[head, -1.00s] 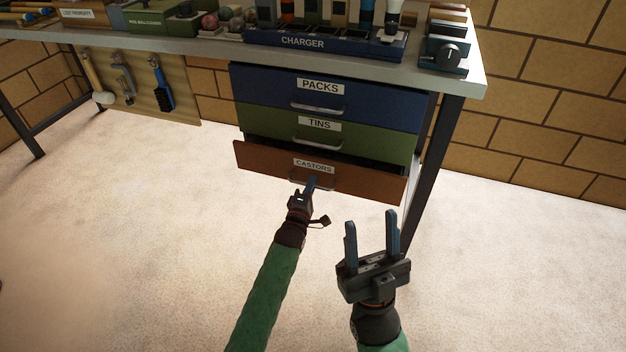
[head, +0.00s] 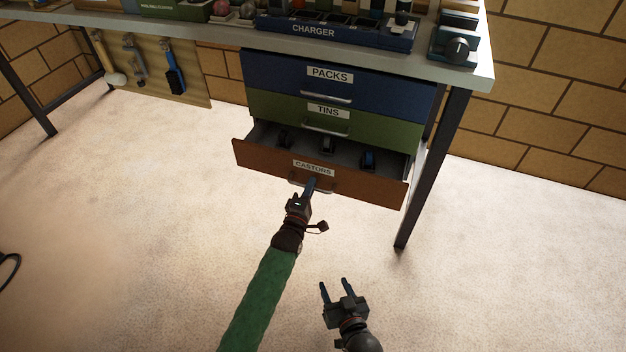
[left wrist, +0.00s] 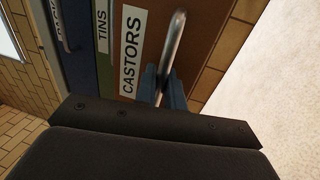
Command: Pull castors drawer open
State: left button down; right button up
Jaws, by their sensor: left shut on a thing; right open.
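The castors drawer (head: 262,158) is the lowest of the unit, with a reddish-brown front and a CASTORS label. It stands partly open, and several dark castors (head: 327,146) show inside. My left gripper (head: 311,186) is shut on the drawer's metal handle; in the left wrist view its blue fingers (left wrist: 163,88) lie on both sides of the handle (left wrist: 176,40). My right gripper (head: 334,290) is open and empty, low in the head view, above the floor and apart from the drawer.
The packs drawer (head: 280,72) and the tins drawer (head: 275,106) above are closed. The bench (head: 215,40) carries a charger (head: 345,34) and other items. A bench leg (head: 430,165) stands just right of the drawers. The floor (head: 140,220) in front is clear.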

jog(key=s+d+f+g+h+p, duration=0.1)
jog(key=s+f+g, duration=0.2)
jog(key=s+f, duration=0.4)
jog(key=s+d+f+g+p, duration=0.1)
jog(key=s+f+g, duration=0.35)
jog(key=f, duration=0.45)
pick_arm(q)
jog(key=r+p+v, duration=0.2)
jog(key=p+v, duration=0.1)
jog(key=v, duration=1)
jog(key=shift+s+a+r+p, duration=0.2)
jog(key=shift+s+p, duration=0.1)
jog(key=shift+s, duration=0.2)
pick_arm(e)
jog(key=r, duration=0.3)
jog(key=shift+s+a+r+t, duration=0.25)
jog(key=shift+a+r+t, duration=0.1)
pick_arm(q)
jog(key=c, duration=1.6)
grip_release()
jog(key=shift+o, duration=0.2)
